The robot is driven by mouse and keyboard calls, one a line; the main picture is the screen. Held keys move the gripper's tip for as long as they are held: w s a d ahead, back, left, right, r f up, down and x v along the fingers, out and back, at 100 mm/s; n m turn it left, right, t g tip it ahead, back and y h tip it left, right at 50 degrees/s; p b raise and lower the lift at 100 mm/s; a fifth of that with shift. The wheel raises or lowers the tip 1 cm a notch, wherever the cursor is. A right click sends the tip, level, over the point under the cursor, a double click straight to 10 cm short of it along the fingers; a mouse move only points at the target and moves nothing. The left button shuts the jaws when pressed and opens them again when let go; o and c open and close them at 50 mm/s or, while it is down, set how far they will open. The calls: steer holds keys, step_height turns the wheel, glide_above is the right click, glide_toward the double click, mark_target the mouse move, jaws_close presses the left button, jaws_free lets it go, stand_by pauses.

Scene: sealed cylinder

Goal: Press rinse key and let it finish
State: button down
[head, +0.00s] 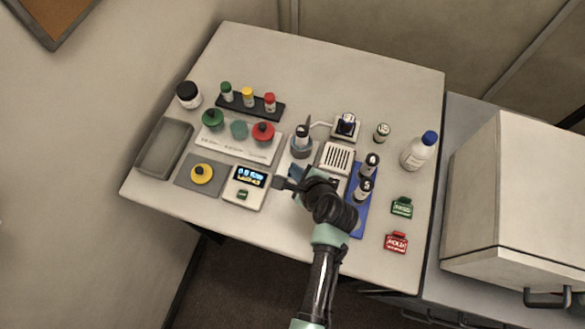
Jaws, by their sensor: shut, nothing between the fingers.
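A small white device (257,199) with a lit dark display (250,174) sits near the table's front edge, left of centre. Its display text is too small to read surely. A small green key (243,194) is on its face below the display; I cannot read a label on it, so I cannot tell if it is the rinse key. My gripper (278,183) is shut and empty, its tip at the device's right edge, right of the display. I cannot tell if it touches. A grey-white box with a slotted top (338,156) stands behind my gripper, its front part hidden by my arm.
A white rack (218,147) with red and green knobs, a yellow-knobbed pad (202,174) and a grey tray (163,148) lie left. A blue strip (357,219) with dark-capped vials, a white bottle (416,152), and green (401,207) and red (396,242) tags are right.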

steer(key=shift+r, duration=0.25)
step_height(320, 180, up, 5)
steer(key=p, duration=0.5)
stand_by(0.4)
steer(key=shift+w, duration=0.1)
stand_by(0.5)
